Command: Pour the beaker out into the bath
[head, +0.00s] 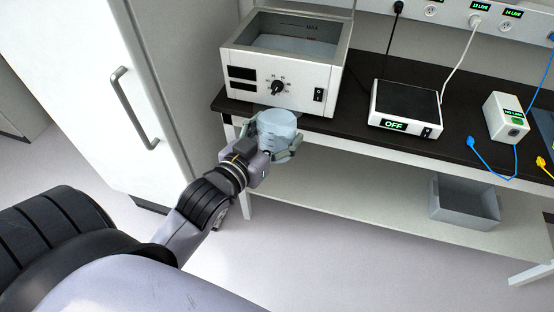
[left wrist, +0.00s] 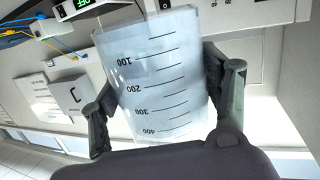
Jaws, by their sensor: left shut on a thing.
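The beaker (head: 278,122) is a clear, bluish vessel in my left gripper (head: 279,140). In the left wrist view the beaker (left wrist: 158,75) shows marks from 100 to 400, printed upside down in that picture, with a finger on each side. In the head view it looks roughly upright, in front of the bench edge and just below the bath's front. The bath (head: 298,92) is a white box with a dial and a switch; its top is open and pale liquid shows inside. How full the beaker is I cannot tell. My right gripper is not in view.
The dark bench top (head: 360,125) carries a white device reading OFF (head: 405,108) and a small white box (head: 505,117) with cables. A grey bin (head: 465,203) stands on the lower shelf. A white cabinet (head: 110,50) with a handle stands left of the bench.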

